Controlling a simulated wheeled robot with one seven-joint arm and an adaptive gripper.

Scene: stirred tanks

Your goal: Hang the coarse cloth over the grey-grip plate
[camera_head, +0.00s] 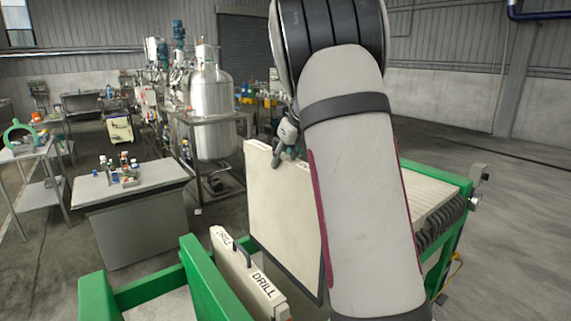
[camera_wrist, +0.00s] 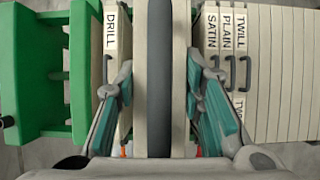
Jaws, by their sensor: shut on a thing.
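My gripper (camera_head: 287,151) is shut on the top edge of a large pale panel (camera_head: 275,205). In the wrist view my gripper's fingers (camera_wrist: 160,100) stand on either side of this panel (camera_wrist: 142,40), which has a dark grey band along its middle. I cannot tell for sure whether it is the cloth, the plate or both together. Left of it stands a pale plate marked DRILL (camera_wrist: 119,60) with a dark handle; it also shows in the head view (camera_head: 243,274). To the right are plates marked SATIN (camera_wrist: 210,45), PLAIN (camera_wrist: 226,50) and TWILL (camera_wrist: 244,50), with dark grey handles.
The green press frame (camera_head: 199,275) surrounds the plates; my arm hides part of it. More pale plates (camera_head: 435,195) are packed at the right. A grey bench (camera_head: 130,205) with bottles stands at the left. A steel tank (camera_head: 212,100) is behind. Open floor lies at the right.

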